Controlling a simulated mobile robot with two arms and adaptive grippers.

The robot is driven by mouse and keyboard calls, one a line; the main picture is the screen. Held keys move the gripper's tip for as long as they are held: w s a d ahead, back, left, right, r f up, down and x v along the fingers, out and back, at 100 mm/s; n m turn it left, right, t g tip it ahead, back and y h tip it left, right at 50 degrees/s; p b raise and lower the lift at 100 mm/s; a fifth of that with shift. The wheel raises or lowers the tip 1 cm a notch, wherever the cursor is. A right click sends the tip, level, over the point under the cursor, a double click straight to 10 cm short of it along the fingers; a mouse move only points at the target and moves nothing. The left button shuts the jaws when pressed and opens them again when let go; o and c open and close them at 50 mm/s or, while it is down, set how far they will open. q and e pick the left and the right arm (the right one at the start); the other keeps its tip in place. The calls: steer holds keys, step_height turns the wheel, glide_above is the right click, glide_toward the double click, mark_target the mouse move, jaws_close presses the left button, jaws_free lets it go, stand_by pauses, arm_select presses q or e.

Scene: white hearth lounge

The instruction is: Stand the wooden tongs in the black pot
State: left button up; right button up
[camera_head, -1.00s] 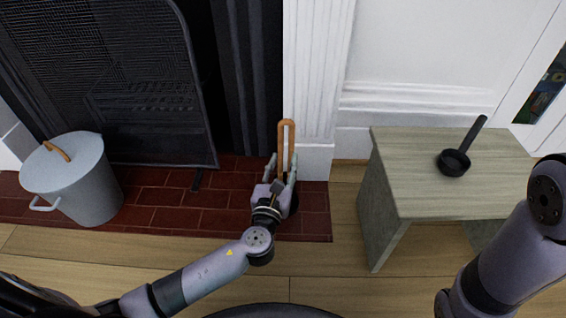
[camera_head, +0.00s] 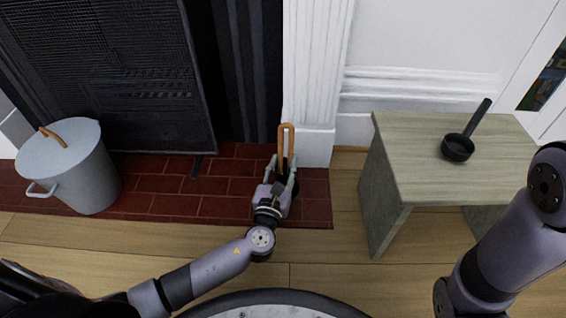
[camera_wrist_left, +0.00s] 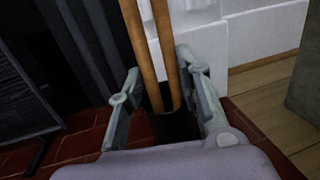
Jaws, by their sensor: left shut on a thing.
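My left gripper (camera_head: 282,172) is shut on the wooden tongs (camera_head: 286,128), with its fingers on both sides. The tongs stand roughly upright, their rounded end up. In the left wrist view, their two legs (camera_wrist_left: 144,45) run down between the fingers (camera_wrist_left: 158,62). A dark round vessel, which looks like the black pot (camera_wrist_left: 180,127), shows below the legs on the brick hearth. The leg ends overlap its opening; I cannot tell how deep they are. The gripper mostly hides this pot in the head view. My right gripper is out of view.
A grey lidded bin (camera_head: 82,175) stands on the red hearth (camera_head: 160,184) at left, near the dark fire screen (camera_head: 110,75). A small wooden table (camera_head: 415,150) at right bears a black long-handled pan (camera_head: 458,148). Wooden floor lies between hearth and table.

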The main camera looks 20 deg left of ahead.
arm_select(q)
steer(key=o, duration=1.3)
step_height(320, 180, up, 10)
steer(key=shift+r, duration=0.1)
stand_by(0.6)
